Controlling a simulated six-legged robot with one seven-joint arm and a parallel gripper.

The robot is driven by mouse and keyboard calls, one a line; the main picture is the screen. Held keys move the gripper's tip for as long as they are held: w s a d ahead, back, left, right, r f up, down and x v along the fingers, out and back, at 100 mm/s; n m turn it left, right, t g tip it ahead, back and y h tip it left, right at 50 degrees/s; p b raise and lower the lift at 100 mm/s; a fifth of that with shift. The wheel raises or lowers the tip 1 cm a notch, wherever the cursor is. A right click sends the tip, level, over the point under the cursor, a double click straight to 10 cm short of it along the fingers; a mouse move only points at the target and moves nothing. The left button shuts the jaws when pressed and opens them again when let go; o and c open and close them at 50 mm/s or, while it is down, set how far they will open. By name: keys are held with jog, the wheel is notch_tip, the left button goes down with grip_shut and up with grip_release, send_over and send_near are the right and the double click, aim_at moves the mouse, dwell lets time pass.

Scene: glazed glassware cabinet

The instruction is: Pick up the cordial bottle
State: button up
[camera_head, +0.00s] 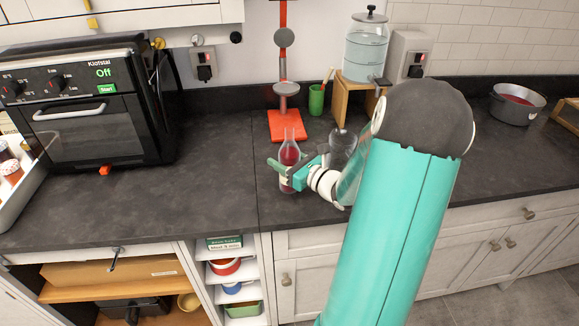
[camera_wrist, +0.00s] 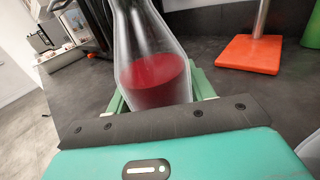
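The cordial bottle (camera_head: 289,153) is clear glass with a narrow neck and red liquid inside. It stands upright on the dark worktop, near its front edge. My gripper (camera_head: 287,170) is low at the bottle, with its green fingers around the body. In the wrist view the bottle (camera_wrist: 157,78) sits between the two fingers, which show at its left and right sides. The fingers look very close to the glass, but I cannot tell whether they press on it. The bottle's lower part is hidden behind the gripper in the wrist view.
Drinking glasses (camera_head: 342,146) stand just right of the bottle, partly behind my arm. A red-based stand (camera_head: 289,126) and a green cup (camera_head: 316,100) are behind it. A dispenser (camera_head: 366,48) rests on a wooden stand.

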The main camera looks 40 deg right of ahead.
jog(key=c, duration=0.3)
jog(key=shift+c, duration=0.2)
jog(key=shift+r, duration=0.15)
